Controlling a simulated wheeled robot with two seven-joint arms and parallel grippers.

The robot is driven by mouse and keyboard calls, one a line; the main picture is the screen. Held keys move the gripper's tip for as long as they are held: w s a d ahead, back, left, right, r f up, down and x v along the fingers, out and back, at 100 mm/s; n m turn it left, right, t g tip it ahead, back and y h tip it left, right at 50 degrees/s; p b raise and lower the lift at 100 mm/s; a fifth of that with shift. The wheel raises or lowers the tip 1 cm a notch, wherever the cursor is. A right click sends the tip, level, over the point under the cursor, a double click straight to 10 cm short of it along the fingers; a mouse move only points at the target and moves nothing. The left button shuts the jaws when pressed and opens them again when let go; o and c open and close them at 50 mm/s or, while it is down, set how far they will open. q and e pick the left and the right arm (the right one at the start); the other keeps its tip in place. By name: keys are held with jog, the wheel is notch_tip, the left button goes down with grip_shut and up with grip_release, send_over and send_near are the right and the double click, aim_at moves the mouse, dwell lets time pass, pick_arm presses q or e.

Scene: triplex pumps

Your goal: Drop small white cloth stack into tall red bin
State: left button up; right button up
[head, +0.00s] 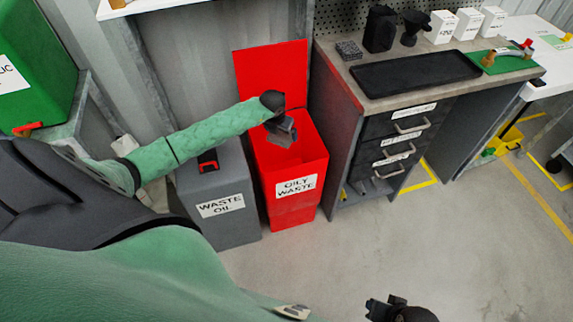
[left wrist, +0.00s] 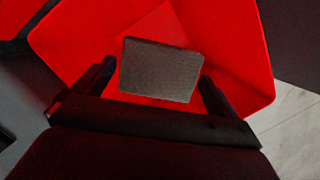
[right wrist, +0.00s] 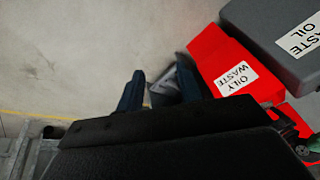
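The small cloth stack (left wrist: 160,70) looks grey in the shade. It lies between the two fingers of my left gripper (left wrist: 158,72), whose tips meet its opposite edges. In the head view my left gripper (head: 280,124) is over the open mouth of the tall red bin (head: 281,212), marked OILY WASTE, with the stack (head: 283,137) just below its body. The bin's red walls (left wrist: 240,50) surround the stack in the left wrist view. My right gripper (right wrist: 160,78) has its fingers apart, with nothing clearly held, well away from the bin's front.
The grey WASTE OIL bin (head: 221,218) stands left of the red bin. The red lid (head: 270,72) is raised behind the opening. A drawer workbench (head: 385,140) with a black tray (head: 415,72) stands to the right. The floor (head: 440,240) in front is clear.

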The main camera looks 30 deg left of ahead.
jog(key=shift+s, duration=0.1)
pick_arm(q)
jog(key=shift+r, duration=0.3)
jog(key=b+v, duration=0.1)
jog(key=v, duration=0.4)
jog(key=shift+s+r, duration=0.2)
jog(key=shift+r, duration=0.2)
jog(key=shift+s+r, duration=0.2)
jog(key=shift+r, duration=0.5)
pick_arm(e)
jog(key=shift+w+a+f+t+y, duration=0.15)
jog(key=shift+w+a+f, duration=0.1)
jog(key=shift+a+f, duration=0.25)
jog(key=shift+w+a+f+t+y, duration=0.15)
jog(key=shift+w+a+f, duration=0.1)
jog(key=shift+a+f, duration=0.2)
jog(key=shift+d, duration=0.1)
